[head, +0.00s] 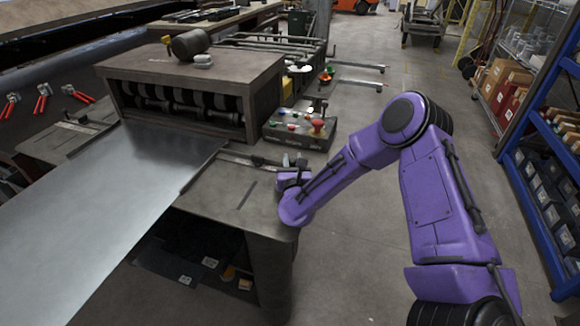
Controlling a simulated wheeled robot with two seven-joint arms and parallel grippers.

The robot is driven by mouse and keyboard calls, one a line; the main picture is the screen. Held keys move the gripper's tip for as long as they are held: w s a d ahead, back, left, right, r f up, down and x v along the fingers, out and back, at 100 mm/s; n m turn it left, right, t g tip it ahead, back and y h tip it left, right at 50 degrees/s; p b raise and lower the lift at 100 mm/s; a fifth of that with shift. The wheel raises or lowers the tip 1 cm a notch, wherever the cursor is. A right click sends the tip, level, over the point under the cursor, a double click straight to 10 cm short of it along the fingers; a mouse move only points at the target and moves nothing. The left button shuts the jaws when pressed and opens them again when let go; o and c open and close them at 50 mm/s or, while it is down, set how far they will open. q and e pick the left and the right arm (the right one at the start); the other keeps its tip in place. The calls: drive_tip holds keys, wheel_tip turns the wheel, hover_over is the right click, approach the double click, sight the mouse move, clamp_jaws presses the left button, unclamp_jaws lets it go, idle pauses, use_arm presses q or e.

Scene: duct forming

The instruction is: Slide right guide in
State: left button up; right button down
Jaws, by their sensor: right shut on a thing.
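The forming machine (215,66) stands on a metal table at the upper left, with a row of rollers in its front opening. A flat metal sheet (100,215) lies in front of the opening, its far edge close to the rollers. The right guide (237,158) is a dark bar on the table beside the sheet's right edge. My purple right arm reaches in from the right, and my right gripper (284,170) is shut at the guide's right end. The fingertips are small and partly hidden by the wrist. My left gripper is not in view.
A control box (300,128) with coloured buttons and a red knob sits just behind my right gripper. Red-handled pliers (42,98) hang at the left. Blue shelving (545,150) stands at the right. The floor between is clear.

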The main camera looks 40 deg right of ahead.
drive_tip(key=shift+w+r, duration=0.25)
drive_tip(key=shift+r, duration=0.3)
drive_tip(key=c, duration=0.9)
unclamp_jaws()
drive_tip(key=shift+a, duration=0.1)
drive_tip(key=shift+a+f, duration=0.1)
drive_tip(key=shift+a, duration=0.1)
drive_tip(key=shift+s+d+f, duration=0.1)
drive_tip(key=shift+d+f, duration=0.05)
drive_tip(key=shift+s+f, duration=0.1)
drive_tip(key=shift+s, duration=0.15)
drive_tip(key=b+v, duration=0.3)
drive_tip(key=v, duration=0.6)
drive_tip(key=shift+w, duration=0.1)
drive_tip(key=shift+s+a, duration=0.45)
drive_tip(key=shift+s, duration=0.05)
